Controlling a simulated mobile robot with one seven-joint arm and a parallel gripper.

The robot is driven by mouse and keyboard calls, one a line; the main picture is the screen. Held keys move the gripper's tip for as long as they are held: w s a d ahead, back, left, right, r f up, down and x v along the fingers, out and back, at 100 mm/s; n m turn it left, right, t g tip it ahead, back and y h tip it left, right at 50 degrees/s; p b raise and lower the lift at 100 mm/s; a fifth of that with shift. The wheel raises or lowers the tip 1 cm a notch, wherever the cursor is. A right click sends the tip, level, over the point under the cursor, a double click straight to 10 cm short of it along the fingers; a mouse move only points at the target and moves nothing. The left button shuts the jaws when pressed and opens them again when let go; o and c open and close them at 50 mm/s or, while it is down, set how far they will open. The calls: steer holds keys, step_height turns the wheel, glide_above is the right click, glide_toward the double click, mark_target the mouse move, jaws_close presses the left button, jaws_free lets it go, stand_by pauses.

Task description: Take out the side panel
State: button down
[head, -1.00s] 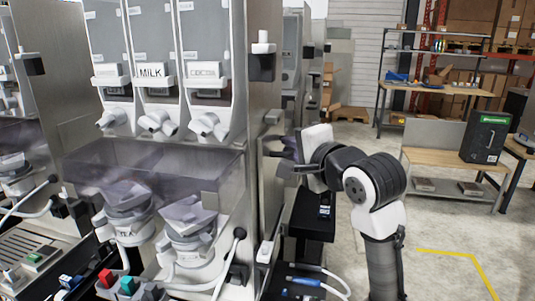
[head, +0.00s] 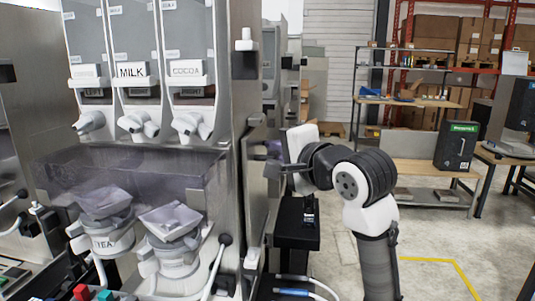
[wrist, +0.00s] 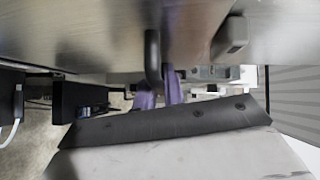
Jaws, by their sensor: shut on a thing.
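The side panel (head: 257,200) is a metal sheet at the right side of the dispenser cabinet, seen nearly edge-on in the head view. In the wrist view its brushed metal face (wrist: 100,30) fills the top, with a dark handle (wrist: 152,55) standing out from it. My gripper (head: 272,168) is beside the panel; its purple fingers (wrist: 160,92) are closed on the handle in the wrist view. The fingertips are partly hidden by the handle. I cannot tell whether the panel is clear of the cabinet.
The dispenser has hoppers labelled MILK and COCOA (head: 190,70) and mixing bowls (head: 172,240) below. A black stand (head: 297,225) with cables is close under my gripper. A wooden bench (head: 425,168) with a dark green-labelled box (head: 457,146) stands behind. Open floor lies at right.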

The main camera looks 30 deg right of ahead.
steer(key=s+d, duration=0.4)
steer(key=d, duration=0.1)
steer(key=shift+d+p, duration=0.25)
steer(key=shift+p, duration=0.05)
stand_by(0.4)
steer(key=shift+s, duration=0.1)
